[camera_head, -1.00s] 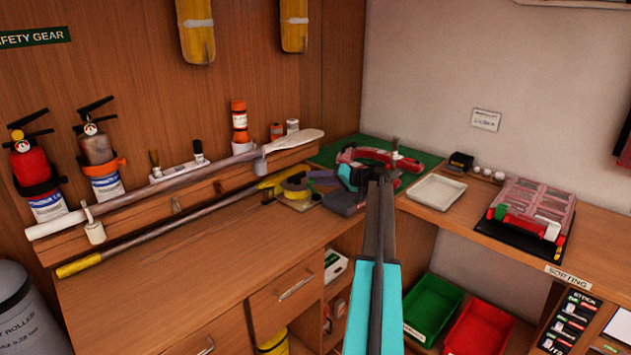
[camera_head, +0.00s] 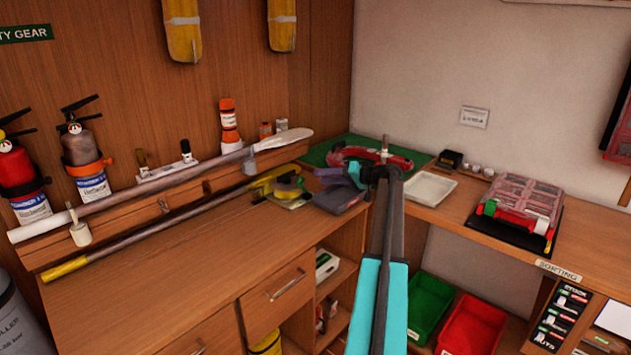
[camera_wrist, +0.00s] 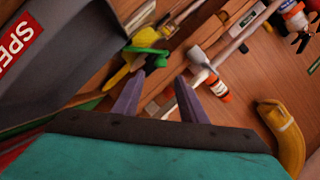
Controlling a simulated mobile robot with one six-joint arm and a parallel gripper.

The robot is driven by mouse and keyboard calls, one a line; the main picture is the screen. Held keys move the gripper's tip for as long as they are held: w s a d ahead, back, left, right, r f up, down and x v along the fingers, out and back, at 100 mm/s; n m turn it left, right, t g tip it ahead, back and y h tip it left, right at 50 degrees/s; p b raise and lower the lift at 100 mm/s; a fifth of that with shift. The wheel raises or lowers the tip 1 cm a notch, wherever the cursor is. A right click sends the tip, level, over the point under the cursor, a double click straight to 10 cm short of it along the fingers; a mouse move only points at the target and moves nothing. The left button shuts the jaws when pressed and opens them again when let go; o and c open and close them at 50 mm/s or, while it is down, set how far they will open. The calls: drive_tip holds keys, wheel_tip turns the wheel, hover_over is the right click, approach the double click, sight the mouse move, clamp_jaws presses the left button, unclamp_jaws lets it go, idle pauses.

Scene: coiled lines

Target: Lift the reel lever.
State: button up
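A small yellow reel (camera_head: 287,184) lies on a pale base at the back of the wooden bench, left of my gripper (camera_head: 332,176). In the wrist view the yellow reel (camera_wrist: 146,37) carries a green part (camera_wrist: 147,51) with a small dark piece beneath it. I cannot tell for certain which part is the lever. My gripper (camera_wrist: 159,76) has two purple fingers standing apart with nothing between them. The reel lies beyond the fingertips, apart from them in the head view. My own wrist hides part of the bench behind it.
A dark grey box (camera_head: 338,200) sits right beside the reel, below my fingers. A long pole (camera_head: 150,229) runs along the bench to the reel's left. A red tool (camera_head: 378,158) lies on a green mat behind my wrist. The front bench (camera_head: 170,290) is clear.

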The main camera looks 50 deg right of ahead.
drive_tip(key=b+v, duration=0.1)
drive_tip(key=v, duration=0.5)
drive_tip(key=shift+s, duration=0.25)
drive_tip(key=shift+d, duration=0.1)
